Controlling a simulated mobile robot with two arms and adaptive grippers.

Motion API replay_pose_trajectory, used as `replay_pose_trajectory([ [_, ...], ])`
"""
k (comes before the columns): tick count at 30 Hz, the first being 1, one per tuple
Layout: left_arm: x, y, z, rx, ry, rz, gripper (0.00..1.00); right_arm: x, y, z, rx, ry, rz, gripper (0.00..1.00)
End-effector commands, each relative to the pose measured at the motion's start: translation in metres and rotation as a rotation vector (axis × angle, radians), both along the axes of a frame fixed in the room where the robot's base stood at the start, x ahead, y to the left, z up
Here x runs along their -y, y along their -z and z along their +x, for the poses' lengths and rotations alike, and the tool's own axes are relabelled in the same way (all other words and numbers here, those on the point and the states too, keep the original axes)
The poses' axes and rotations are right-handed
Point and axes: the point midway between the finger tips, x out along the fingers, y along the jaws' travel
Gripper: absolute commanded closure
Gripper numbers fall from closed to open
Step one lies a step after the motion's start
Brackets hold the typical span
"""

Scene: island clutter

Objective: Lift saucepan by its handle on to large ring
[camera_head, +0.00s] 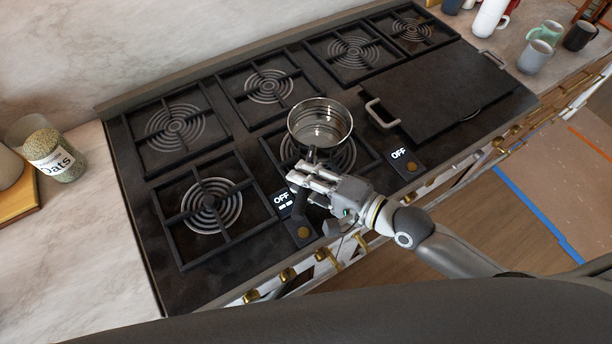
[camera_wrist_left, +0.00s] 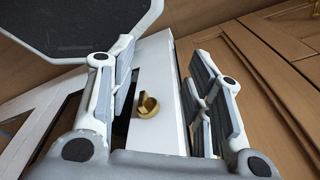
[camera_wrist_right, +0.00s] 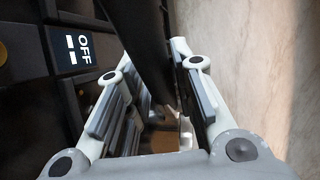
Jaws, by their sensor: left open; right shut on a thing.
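A shiny steel saucepan (camera_head: 320,124) is upright at the front middle burner (camera_head: 345,155), covering part of its rings and grate. I cannot tell whether it rests on the grate or is held just above it. Its dark handle (camera_head: 312,155) points toward the front of the hob. My right gripper (camera_head: 306,178) is shut on the handle, which also runs between the fingers in the right wrist view (camera_wrist_right: 143,40). My left gripper (camera_wrist_left: 160,68) shows only in the left wrist view. It is open and empty, with a brass knob (camera_wrist_left: 147,106) beyond its fingers.
Other ringed burners stand at the front left (camera_head: 212,206), back left (camera_head: 174,126) and along the back. A dark griddle plate (camera_head: 435,90) with metal handles covers the right front. An oats jar (camera_head: 55,155) stands on the left counter. Mugs (camera_head: 536,56) stand far right.

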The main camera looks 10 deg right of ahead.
Motion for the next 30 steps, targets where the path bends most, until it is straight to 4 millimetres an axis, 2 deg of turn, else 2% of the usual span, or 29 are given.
replay_pose_trajectory([
  [30,0.0004,-0.0082,0.0001,0.0,0.001,0.0,0.54,-0.0002,-0.0027,0.0012,0.009,0.001,0.001,1.0],
])
